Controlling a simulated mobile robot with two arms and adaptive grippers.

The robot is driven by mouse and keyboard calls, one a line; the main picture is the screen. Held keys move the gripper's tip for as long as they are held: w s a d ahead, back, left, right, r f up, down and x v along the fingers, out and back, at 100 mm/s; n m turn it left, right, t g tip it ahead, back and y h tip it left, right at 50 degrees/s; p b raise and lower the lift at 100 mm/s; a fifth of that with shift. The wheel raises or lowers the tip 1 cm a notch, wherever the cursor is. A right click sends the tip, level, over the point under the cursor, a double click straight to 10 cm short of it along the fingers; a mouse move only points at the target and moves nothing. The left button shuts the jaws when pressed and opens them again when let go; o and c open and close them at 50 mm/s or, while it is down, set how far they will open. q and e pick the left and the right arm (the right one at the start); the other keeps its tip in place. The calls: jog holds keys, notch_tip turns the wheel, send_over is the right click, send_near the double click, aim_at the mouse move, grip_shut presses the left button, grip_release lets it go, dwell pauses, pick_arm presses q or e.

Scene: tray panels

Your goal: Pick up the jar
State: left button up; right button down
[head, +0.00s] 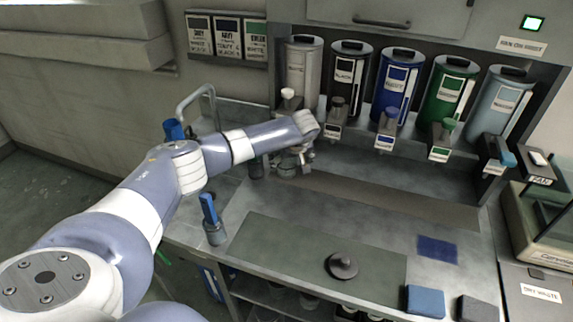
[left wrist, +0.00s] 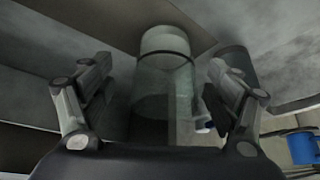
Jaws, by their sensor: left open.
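The jar (left wrist: 163,85) is a clear greenish glass cylinder with a pale band at one end. It shows in the left wrist view between the two fingers of my left gripper (left wrist: 160,98). The fingers are open, with a visible gap on each side of the glass. In the head view my left gripper (head: 290,163) is over the back left of the counter, and the jar (head: 287,172) is mostly hidden under it. My right gripper is in neither view.
A dark cylinder (head: 256,167) stands close left of the jar. Several labelled dispensers, including a blue one (head: 392,85), line the back. A dark round knobbed piece (head: 342,265) lies on the front mat (head: 290,250).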

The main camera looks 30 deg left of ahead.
pick_arm(q)
jog(key=shift+w+a+f+p, duration=0.1)
jog(key=shift+a+f+p, duration=0.45)
jog(key=shift+f, duration=0.35)
jog(key=shift+x, duration=0.95)
jog(key=shift+w+a+f, duration=0.15)
jog(key=shift+w+f, duration=0.05)
jog(key=shift+f, duration=0.2)
jog(key=c, duration=1.4)
jog(key=shift+c, duration=0.5)
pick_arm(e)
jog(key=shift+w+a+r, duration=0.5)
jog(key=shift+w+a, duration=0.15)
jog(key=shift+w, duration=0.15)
